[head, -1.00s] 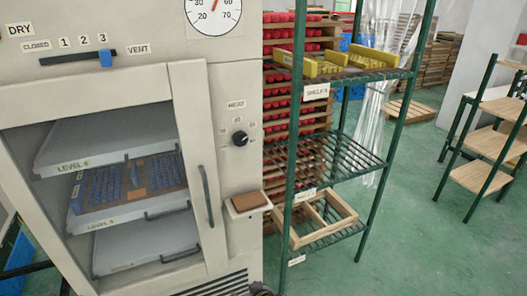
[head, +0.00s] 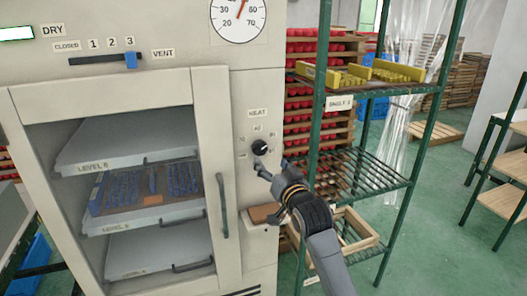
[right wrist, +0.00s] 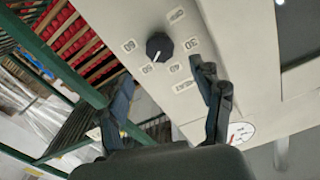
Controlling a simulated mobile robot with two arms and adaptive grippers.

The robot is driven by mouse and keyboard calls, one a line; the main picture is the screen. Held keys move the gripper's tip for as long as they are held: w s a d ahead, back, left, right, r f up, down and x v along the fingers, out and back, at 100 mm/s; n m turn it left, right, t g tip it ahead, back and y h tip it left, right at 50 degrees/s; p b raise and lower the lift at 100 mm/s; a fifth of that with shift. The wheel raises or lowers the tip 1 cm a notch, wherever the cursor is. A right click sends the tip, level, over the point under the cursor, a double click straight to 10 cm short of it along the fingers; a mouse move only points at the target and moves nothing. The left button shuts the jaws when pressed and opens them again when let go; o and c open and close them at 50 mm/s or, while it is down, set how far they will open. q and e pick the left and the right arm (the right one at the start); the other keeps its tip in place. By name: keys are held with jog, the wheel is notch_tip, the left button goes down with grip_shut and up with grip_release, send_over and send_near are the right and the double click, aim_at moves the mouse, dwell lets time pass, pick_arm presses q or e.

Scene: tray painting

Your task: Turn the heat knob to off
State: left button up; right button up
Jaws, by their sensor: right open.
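The heat knob (head: 259,147) is a round black dial on the cream cabinet's right panel, under the HEAT label (head: 258,113). In the right wrist view the knob (right wrist: 159,46) has a white pointer line that appears aimed at the 50 label (right wrist: 147,69); the OFF label (right wrist: 176,15) is on its other side. My right gripper (head: 271,166) is just below the knob in the head view. In the right wrist view my right gripper (right wrist: 167,78) is open and empty, the knob beyond its spread fingertips. My left gripper is not in view.
The cabinet door handle (head: 222,205) stands to the left of the knob. A green shelf rack (head: 320,130) is close on the right. A small ledge with a brown block (head: 264,213) lies below. The vent slider (head: 131,60) is higher up.

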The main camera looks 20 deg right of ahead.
aim_at(261, 150)
jog(key=w+p, duration=0.1)
jog(key=w, duration=0.7)
jog(key=shift+w+a, duration=0.15)
jog(key=c, duration=1.1)
jog(key=shift+c, duration=0.2)
